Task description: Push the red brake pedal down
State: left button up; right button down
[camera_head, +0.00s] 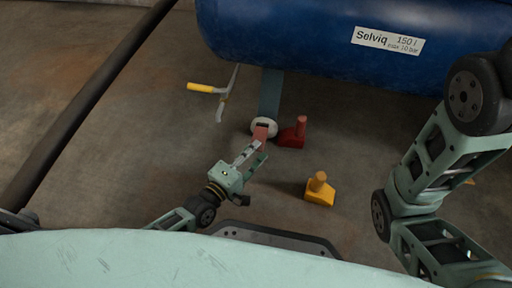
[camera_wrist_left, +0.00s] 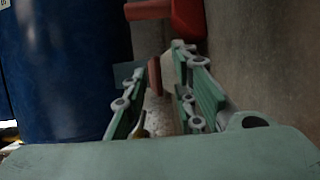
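The red brake pedal (camera_head: 261,131) is a small dull-red plate on a white caster wheel (camera_head: 270,121) under the tank's foot. In the left wrist view the pedal (camera_wrist_left: 154,76) shows as a narrow red-brown edge beside the pale wheel (camera_wrist_left: 170,72), just beyond my fingers. My left gripper (camera_head: 257,149) points at the pedal, its two fingers apart with nothing held between them. It also shows in the left wrist view (camera_wrist_left: 157,80). Whether a fingertip touches the pedal, I cannot tell. My right arm shows at the right, but its gripper is out of view.
A red chock (camera_head: 291,137) with an upright peg stands close right of the wheel. A yellow chock (camera_head: 320,192) stands nearer to me. A blue tank (camera_head: 290,35) overhangs the back. A yellow-handled tool (camera_head: 207,88) lies on the left floor, and a dark pipe (camera_head: 90,100) runs farther left.

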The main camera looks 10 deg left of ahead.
pick_arm(q)
jog(key=v, duration=1)
jog(key=shift+s, duration=0.15)
